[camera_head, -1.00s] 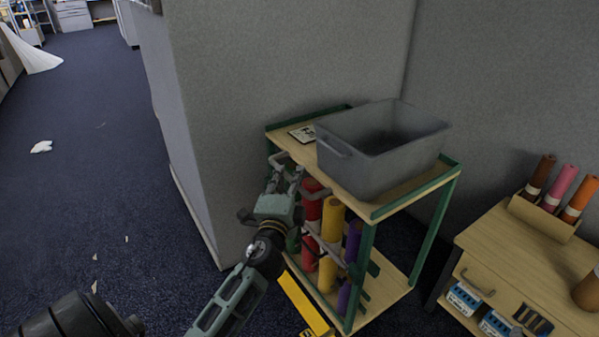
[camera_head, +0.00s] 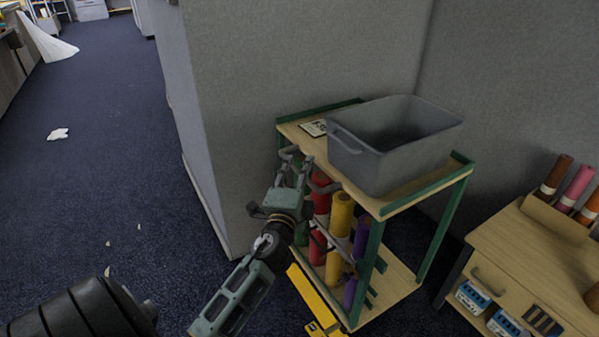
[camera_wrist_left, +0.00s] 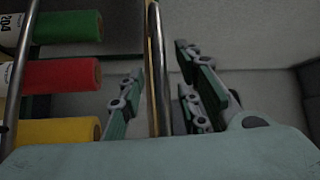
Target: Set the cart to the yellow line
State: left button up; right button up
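The cart (camera_head: 447,215) has a green frame, light wood shelves and several upright coloured rolls. My left gripper (camera_head: 291,168) is at the handle. In the left wrist view a metal bar (camera_wrist_left: 158,70) runs between its two spread fingers, with gaps visible. My right gripper is not in view.
A grey bin (camera_head: 375,165) and a small card (camera_head: 313,128) are on the cart's top. A wooden cabinet (camera_head: 520,250) with coloured rolls stands close on the right. The blue carpet at left is open, with a white scrap (camera_head: 58,134) and small bits.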

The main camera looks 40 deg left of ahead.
pick_arm(q)
jog(key=v, duration=1.2)
dwell(0.4)
